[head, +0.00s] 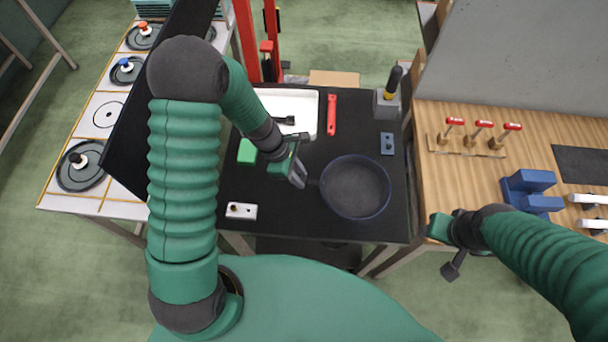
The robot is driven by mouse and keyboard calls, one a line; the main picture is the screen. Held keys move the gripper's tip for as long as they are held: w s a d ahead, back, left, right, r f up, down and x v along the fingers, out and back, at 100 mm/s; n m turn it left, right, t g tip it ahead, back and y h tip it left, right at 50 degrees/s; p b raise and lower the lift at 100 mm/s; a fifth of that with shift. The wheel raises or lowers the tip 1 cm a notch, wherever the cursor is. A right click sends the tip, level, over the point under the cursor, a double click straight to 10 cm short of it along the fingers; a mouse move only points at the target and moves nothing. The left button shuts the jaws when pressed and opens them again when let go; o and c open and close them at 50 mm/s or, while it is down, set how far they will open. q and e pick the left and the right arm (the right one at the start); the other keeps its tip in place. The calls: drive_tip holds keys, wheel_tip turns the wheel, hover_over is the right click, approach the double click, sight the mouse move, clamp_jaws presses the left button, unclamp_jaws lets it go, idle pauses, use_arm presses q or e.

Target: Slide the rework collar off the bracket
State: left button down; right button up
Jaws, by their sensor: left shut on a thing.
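A dark pan (355,188) with a blue rim sits on the black table, its short handle pointing left. My left gripper (299,178) is shut at the pan's left side, apparently on its handle; the gripper covers most of the handle. On the wooden bench at right, a wooden rack (466,146) carries several brass pieces with red tops (484,124). I cannot tell which thing is the rework collar or its bracket.
Around the pan on the black table (300,222) are a white tray (299,99), a red bar (332,115), a green block (247,151) and a white block (241,211). A blue fixture (531,191) stands on the bench. Lidded discs (80,172) line the left conveyor.

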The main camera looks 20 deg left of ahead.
use_arm(q)
drive_tip(key=shift+a, duration=0.2)
drive_tip(key=shift+r, duration=0.1)
wheel_tip(320, 180, up, 7)
drive_tip(key=p, duration=0.7)
drive_tip(key=shift+r, duration=0.15)
